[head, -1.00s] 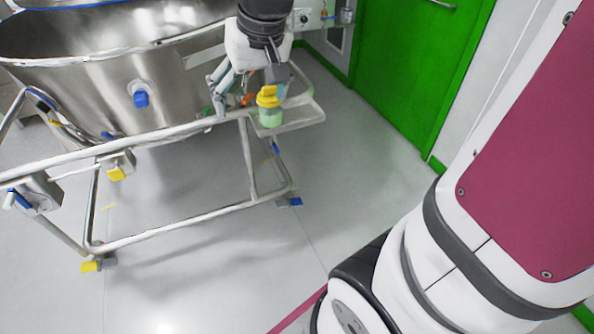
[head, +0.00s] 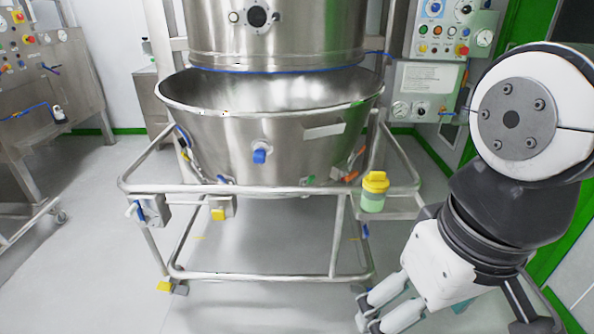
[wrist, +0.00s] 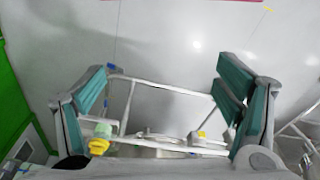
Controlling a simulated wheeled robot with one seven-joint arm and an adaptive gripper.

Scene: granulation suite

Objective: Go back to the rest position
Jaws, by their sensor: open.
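My gripper (head: 378,312) hangs low at the right of the head view, pointing down and left in front of the trolley. In the wrist view my gripper (wrist: 165,88) is open, with its teal-padded fingers wide apart and only floor and trolley showing between them. A green jar with a yellow lid (head: 373,193) stands upright on the small side shelf (head: 402,208) of the trolley. It also shows small at the lower left of the wrist view (wrist: 99,141). My gripper is apart from it.
A steel bowl (head: 215,115) sits in a tubular trolley frame (head: 250,190) with yellow and blue caster pedals. A control panel (head: 445,30) is at the back right. Another steel machine (head: 55,85) stands at the left. Clear floor (head: 110,260) lies at front left.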

